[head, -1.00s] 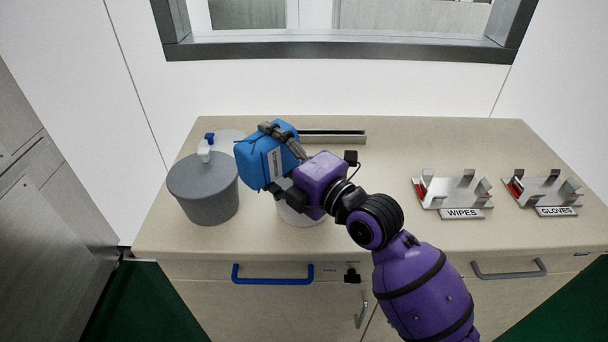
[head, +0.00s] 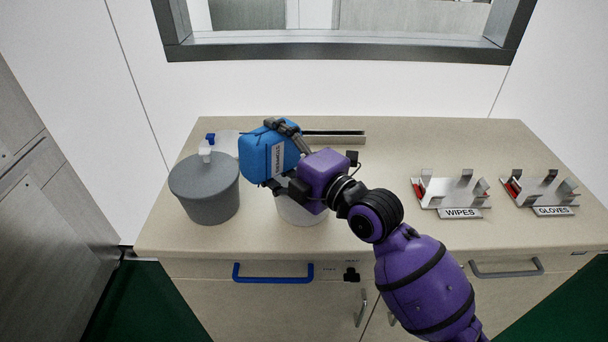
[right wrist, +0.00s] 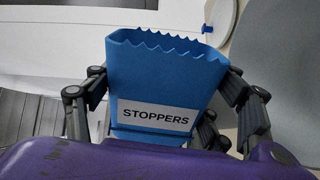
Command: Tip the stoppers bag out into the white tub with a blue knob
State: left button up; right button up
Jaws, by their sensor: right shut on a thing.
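The blue stoppers bag (head: 262,158) is in my right gripper (head: 283,158), held above the counter. In the right wrist view the bag (right wrist: 165,80) shows its STOPPERS label and a jagged open top edge between the fingers; its contents are not visible. The white tub (head: 228,140) with a blue knob (head: 210,138) stands behind the grey tub, partly hidden by it and the bag. The blue knob (right wrist: 207,29) also shows in the right wrist view, beyond the bag. My left gripper is not in view.
A grey tub (head: 205,195) with a white knob (head: 205,152) stands left of the bag. Another white tub (head: 302,213) is partly hidden under my right gripper. Metal holders labelled WIPES (head: 452,192) and GLOVES (head: 541,190) stand at right. The counter's middle right is clear.

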jog(key=shift+a+r, duration=0.1)
jog(key=shift+r, duration=0.05)
jog(key=shift+m, duration=0.3)
jog(key=shift+w+d, duration=0.15)
jog(key=shift+d, duration=0.05)
jog(key=shift+r, duration=0.1)
jog(key=shift+a+m, duration=0.1)
jog(key=shift+m, duration=0.2)
jog(key=shift+w+d+r, duration=0.1)
jog(key=shift+w+d, duration=0.05)
jog(key=shift+d, duration=0.1)
jog(key=shift+a+m, duration=0.1)
jog(key=shift+m, duration=0.2)
